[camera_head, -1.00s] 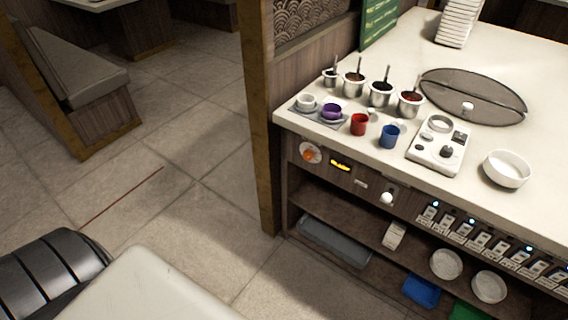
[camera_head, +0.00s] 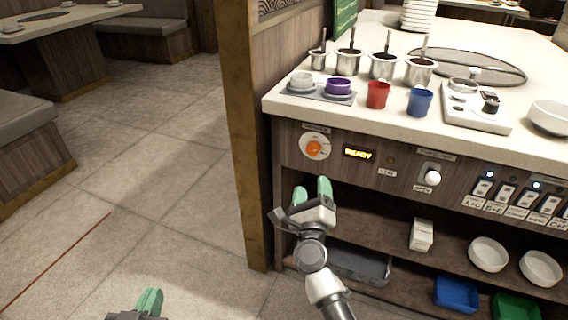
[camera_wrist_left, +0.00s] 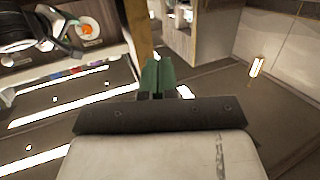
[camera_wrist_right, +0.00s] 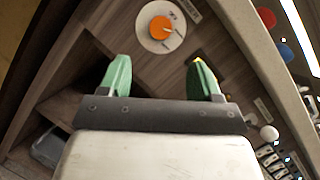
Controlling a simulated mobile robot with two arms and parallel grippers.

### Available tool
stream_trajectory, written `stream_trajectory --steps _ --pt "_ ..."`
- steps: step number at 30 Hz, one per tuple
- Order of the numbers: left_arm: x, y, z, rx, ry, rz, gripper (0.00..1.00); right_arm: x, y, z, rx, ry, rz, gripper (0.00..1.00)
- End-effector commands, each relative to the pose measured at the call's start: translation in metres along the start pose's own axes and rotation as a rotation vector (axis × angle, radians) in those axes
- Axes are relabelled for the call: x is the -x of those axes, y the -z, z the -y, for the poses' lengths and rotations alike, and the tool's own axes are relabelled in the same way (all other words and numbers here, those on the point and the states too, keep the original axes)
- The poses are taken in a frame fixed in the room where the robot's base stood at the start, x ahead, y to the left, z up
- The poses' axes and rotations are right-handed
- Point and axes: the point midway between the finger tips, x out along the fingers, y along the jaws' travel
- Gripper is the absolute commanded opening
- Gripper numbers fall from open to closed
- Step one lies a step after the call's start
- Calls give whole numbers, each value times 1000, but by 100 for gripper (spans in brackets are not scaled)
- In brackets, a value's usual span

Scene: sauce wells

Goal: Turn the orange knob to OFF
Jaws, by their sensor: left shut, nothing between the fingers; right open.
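The orange knob (camera_head: 314,148) sits on a round white dial on the wooden front panel of the counter, near its left end. It also shows in the right wrist view (camera_wrist_right: 160,28), where its pale pointer line aims toward the lower right. It shows small in the left wrist view (camera_wrist_left: 87,29). My right gripper (camera_head: 312,190) is open and empty, just below the dial and apart from it; its green fingers (camera_wrist_right: 158,76) point toward the dial. My left gripper (camera_head: 150,302) is shut and empty, low at the bottom edge of the head view. The dial's lettering is too small to read.
A lit yellow display (camera_head: 358,154), a white knob (camera_head: 432,178) and several switches (camera_head: 484,187) lie right of the dial. Cups and sauce pots stand above on the counter (camera_head: 380,112). A wooden post (camera_head: 240,130) stands close at left. An open shelf is below.

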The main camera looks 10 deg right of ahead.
Motion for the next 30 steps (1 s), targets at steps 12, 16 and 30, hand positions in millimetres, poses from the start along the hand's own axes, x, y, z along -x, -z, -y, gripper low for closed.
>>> stream_trajectory --steps 12,16,30 --pt "-3 22 -4 3 -11 -177 0 -72 0 -1 4 -2 2 64" --pt "-2 32 -6 4 -15 -257 0 -90 0 -2 6 -3 2 64" --pt "0 42 -7 6 -19 -328 0 -104 0 -1 6 -4 0 64"
